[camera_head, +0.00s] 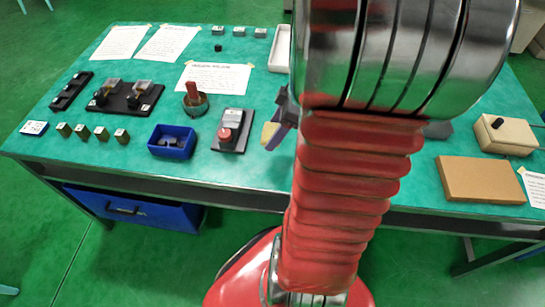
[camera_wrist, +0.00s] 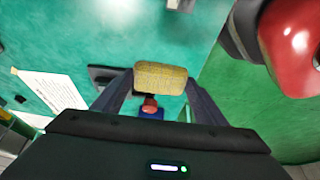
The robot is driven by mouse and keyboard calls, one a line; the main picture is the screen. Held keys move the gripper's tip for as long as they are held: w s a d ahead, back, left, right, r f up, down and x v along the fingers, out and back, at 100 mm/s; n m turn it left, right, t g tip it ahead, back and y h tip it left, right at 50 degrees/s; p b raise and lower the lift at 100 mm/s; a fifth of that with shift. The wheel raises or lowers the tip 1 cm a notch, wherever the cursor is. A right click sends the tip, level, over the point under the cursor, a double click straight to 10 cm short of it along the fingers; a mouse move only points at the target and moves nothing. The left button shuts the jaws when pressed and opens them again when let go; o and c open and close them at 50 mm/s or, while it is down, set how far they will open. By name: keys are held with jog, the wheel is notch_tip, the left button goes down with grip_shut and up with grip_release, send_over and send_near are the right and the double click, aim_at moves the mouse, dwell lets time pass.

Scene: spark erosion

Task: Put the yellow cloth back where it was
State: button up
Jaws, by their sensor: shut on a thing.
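The yellow cloth (camera_wrist: 160,76) is a small folded, textured pad in the wrist view. It sits between the two dark fingers of my gripper (camera_wrist: 161,82), which is shut on it. In the head view, the cloth (camera_head: 269,134) shows as a pale yellow edge beside my gripper (camera_head: 280,123), just right of the red-button box. The cloth appears held above the green table (camera_head: 240,178). Much of my gripper and the table behind is hidden by my red arm in the head view.
A red-button box (camera_head: 232,132), a blue bin (camera_head: 172,141) and a cup with a red handle (camera_head: 194,99) stand left of my gripper. Small blocks line the front left edge. A brown box (camera_head: 492,183) and a beige box (camera_head: 505,133) are right.

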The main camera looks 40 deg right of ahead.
send_over(270, 157)
jog(key=s, duration=0.1)
jog(key=shift+s+d+f, duration=0.1)
jog(key=shift+d+f, duration=0.1)
jog(key=shift+f, duration=1.4)
jog(key=shift+s+d+f, duration=0.1)
jog(key=shift+d+f, duration=0.1)
jog(key=shift+f, duration=1.35)
jog(key=shift+f, duration=1.9)
jog(key=o, duration=1)
jog(key=shift+r, duration=0.1)
